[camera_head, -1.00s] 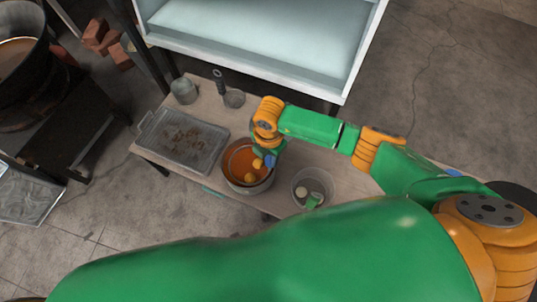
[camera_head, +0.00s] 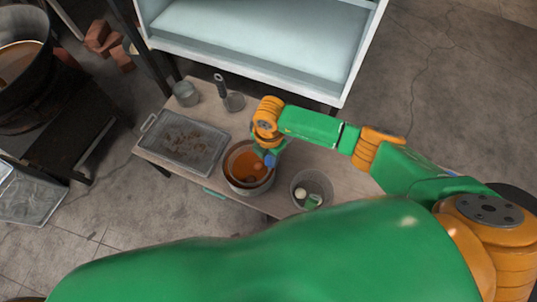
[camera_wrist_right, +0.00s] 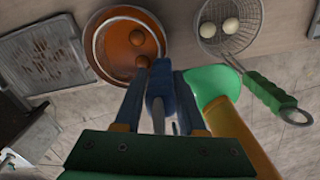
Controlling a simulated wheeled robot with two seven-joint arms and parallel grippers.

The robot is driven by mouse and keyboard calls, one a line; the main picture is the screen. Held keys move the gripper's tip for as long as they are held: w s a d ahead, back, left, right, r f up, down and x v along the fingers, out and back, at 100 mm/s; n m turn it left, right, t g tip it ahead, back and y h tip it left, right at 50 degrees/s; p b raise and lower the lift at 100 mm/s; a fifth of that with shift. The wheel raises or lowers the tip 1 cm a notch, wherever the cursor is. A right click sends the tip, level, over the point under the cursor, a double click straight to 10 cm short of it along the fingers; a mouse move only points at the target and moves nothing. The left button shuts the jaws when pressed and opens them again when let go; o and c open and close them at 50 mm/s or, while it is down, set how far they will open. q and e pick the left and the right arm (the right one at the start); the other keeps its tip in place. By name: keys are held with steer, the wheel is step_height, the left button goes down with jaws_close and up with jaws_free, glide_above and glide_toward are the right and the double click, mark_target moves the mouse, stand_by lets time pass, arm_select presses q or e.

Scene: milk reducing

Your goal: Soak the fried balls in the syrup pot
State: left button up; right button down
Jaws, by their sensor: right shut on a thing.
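The syrup pot (camera_head: 238,184) stands on the table with orange-brown syrup in it. A wire basket (camera_wrist_right: 251,40) with a green handle (camera_wrist_right: 268,92) holds two pale balls (camera_wrist_right: 231,25). My right gripper (camera_head: 268,160) is over the pot's right side. In the wrist view it is shut on a narrow blue-grey thing (camera_wrist_right: 160,80), mostly hidden by the fingers. My left gripper is out of view.
A metal tray (camera_head: 150,150) lies left of the pot. A grey cup (camera_head: 185,94) and a dark-handled strainer (camera_head: 234,102) stand behind it. A white shelf unit (camera_head: 345,75) rises behind the table. A large dark pan (camera_head: 38,90) is at the far left.

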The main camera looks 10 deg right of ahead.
step_height(320, 180, up, 9)
steer(key=p, duration=0.7)
steer(key=shift+p, duration=0.3)
stand_by(1.0)
step_height(320, 180, up, 3)
steer(key=p, duration=0.3)
steer(key=shift+r, duration=0.15)
steer(key=shift+f, duration=0.2)
